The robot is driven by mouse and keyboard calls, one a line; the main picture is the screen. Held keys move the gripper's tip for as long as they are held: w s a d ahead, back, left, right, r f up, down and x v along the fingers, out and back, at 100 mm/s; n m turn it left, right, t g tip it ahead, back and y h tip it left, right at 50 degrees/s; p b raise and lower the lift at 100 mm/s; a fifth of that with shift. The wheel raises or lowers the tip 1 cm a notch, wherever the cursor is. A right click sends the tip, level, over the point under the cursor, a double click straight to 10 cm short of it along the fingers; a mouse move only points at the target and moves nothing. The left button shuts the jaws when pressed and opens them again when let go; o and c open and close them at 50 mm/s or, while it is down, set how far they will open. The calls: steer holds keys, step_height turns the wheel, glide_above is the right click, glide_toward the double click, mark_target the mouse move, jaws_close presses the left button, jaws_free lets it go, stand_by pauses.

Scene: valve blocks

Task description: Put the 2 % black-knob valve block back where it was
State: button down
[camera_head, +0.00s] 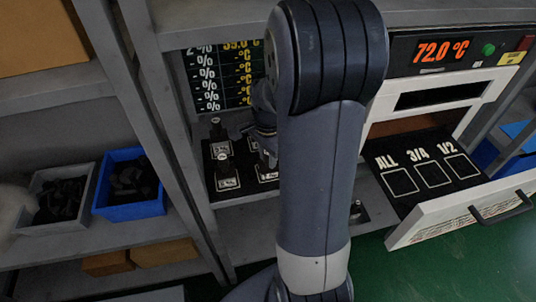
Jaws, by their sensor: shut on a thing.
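My gripper (264,142) shows only in part at the left edge of my arm, low over the dark board (206,160) with white-marked squares. It is shut on a valve block, mostly hidden behind my arm, so its label and knob colour cannot be read. Dark-knobbed valve blocks stand on the board at the back left (216,128) and the front left (226,175). Another small block with a dark knob (357,212) stands to the right of my arm, lower down.
A display (222,75) with % and °C rows stands behind the board. At right, an open drawer (450,222) with ALL, 3/4 and 1/2 squares juts out below a 72.0 °C readout (441,51). Grey (50,226) and blue (136,208) bins sit on the left shelf.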

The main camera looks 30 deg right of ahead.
steer(key=c, duration=1.1)
jaws_free()
steer(key=shift+c, duration=0.2)
step_height(320, 180, up, 8)
steer(key=shift+f, duration=0.1)
steer(key=shift+s, duration=0.1)
